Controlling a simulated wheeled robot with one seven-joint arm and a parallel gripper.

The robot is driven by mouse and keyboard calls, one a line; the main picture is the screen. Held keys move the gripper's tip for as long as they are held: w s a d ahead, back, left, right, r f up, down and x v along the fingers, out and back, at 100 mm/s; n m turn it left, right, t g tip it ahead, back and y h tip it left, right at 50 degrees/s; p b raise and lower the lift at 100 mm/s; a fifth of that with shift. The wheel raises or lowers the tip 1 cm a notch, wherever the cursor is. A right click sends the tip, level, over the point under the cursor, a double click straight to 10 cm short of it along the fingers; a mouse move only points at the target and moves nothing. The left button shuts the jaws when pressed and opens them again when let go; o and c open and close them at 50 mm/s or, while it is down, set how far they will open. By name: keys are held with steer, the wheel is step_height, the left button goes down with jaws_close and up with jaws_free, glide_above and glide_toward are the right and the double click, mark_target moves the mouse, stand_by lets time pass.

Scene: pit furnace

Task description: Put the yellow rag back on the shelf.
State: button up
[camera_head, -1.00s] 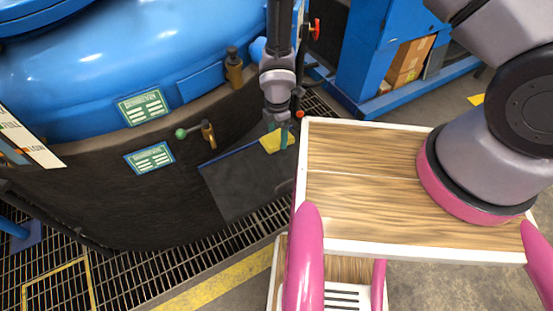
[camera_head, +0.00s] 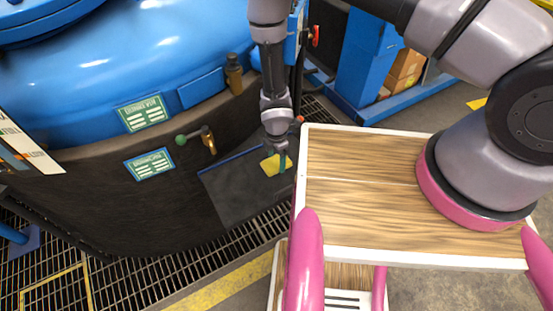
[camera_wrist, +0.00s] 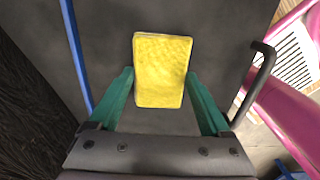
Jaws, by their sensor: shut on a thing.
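The yellow rag (camera_head: 270,164) is a flat rectangular pad. In the wrist view it lies between the two green fingers of my gripper (camera_wrist: 161,76), which is shut on its sides, with the rag (camera_wrist: 163,70) reaching beyond the fingertips. In the head view my gripper (camera_head: 280,161) points down over the dark grey shelf (camera_head: 235,200) beside the furnace. The shelf has a blue strip along its back edge and also fills the background of the wrist view (camera_wrist: 105,30). I cannot tell whether the rag touches the shelf or is just above it.
The blue-topped furnace (camera_head: 170,60) with its dark wall stands at left, with a green-knobbed valve (camera_head: 195,138). My wooden deck is close on the right. A black bent rod (camera_wrist: 262,75) is right of the rag in the wrist view. Floor grating (camera_head: 200,255) runs below the shelf.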

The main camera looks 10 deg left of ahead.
mark_target(276, 162)
steer(key=o, duration=1)
step_height(276, 162, up, 12)
steer(key=w+d+r+m+t, duration=0.1)
steer(key=w+d+r+m, duration=0.4)
steer(key=r, duration=0.6)
steer(key=w+d+r+m+t, duration=0.1)
steer(key=w+d+r+m, duration=0.35)
steer(key=r, duration=0.75)
steer(key=w+d+r+m+t, duration=0.2)
steer(key=w+d+r+m, duration=0.3)
steer(key=r, duration=0.6)
steer(key=s+d+r+m, duration=0.3)
steer(key=d+r, duration=0.3)
steer(key=r, duration=0.1)
steer(key=s+d+r+m, duration=0.2)
steer(key=d+r+m, duration=0.25)
steer(key=r, duration=0.25)
steer(key=s+d+r+m+t+y, duration=0.1)
steer(key=s+d+r+m, duration=0.2)
steer(key=s, duration=0.3)
steer(key=s+d+r+m+t+y, duration=0.1)
steer(key=s+d+r+m+t, duration=0.1)
steer(key=s+r, duration=0.4)
steer(key=s+d+m, duration=0.1)
steer(key=m, duration=0.1)
steer(key=shift+s+d+m, duration=0.2)
steer(key=shift+d+m, duration=0.1)
steer(key=shift+d, duration=0.05)
